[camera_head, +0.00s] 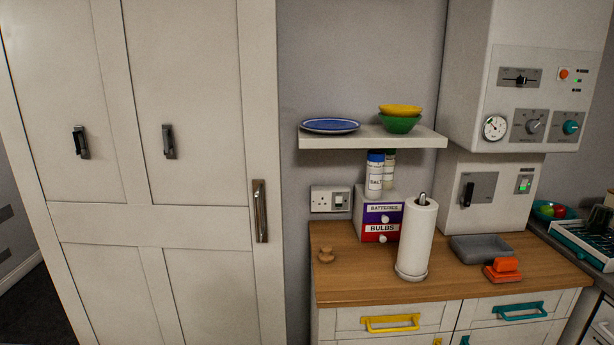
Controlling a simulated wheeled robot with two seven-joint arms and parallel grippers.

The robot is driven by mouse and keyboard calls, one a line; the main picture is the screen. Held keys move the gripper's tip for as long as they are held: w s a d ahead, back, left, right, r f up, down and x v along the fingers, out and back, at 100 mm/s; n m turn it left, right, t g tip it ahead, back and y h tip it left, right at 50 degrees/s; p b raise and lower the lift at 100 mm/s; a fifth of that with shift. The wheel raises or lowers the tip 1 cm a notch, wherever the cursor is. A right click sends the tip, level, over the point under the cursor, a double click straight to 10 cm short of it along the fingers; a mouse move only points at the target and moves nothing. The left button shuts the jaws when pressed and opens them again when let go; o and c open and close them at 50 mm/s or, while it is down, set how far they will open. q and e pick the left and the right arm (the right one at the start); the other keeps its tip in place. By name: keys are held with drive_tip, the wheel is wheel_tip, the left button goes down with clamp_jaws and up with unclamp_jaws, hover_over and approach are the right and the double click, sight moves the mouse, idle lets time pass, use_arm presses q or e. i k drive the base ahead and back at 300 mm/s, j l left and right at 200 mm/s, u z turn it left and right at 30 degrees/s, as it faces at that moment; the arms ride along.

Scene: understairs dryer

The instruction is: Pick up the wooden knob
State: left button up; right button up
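The wooden knob (326,255) is a small, light brown piece standing on the wooden countertop (350,285). It is near the counter's left edge, in front of the wall socket. Nothing touches it and it is fully in view. Neither of my grippers shows in the head view.
A paper towel roll (416,238) stands right of the knob. A small box of drawers (381,215) labelled batteries and bulbs is behind. A grey tray (481,248) and orange blocks (503,269) lie further right. A shelf (372,138) overhangs the back. Tall cupboard doors (190,200) stand left.

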sight(326, 256)
drive_tip(key=i+l, duration=0.65)
drive_tip(key=l, duration=0.2)
drive_tip(key=i+l, duration=0.35)
drive_tip(key=i+l+u, duration=0.1)
drive_tip(key=i+l, duration=0.2)
drive_tip(key=l, duration=0.25)
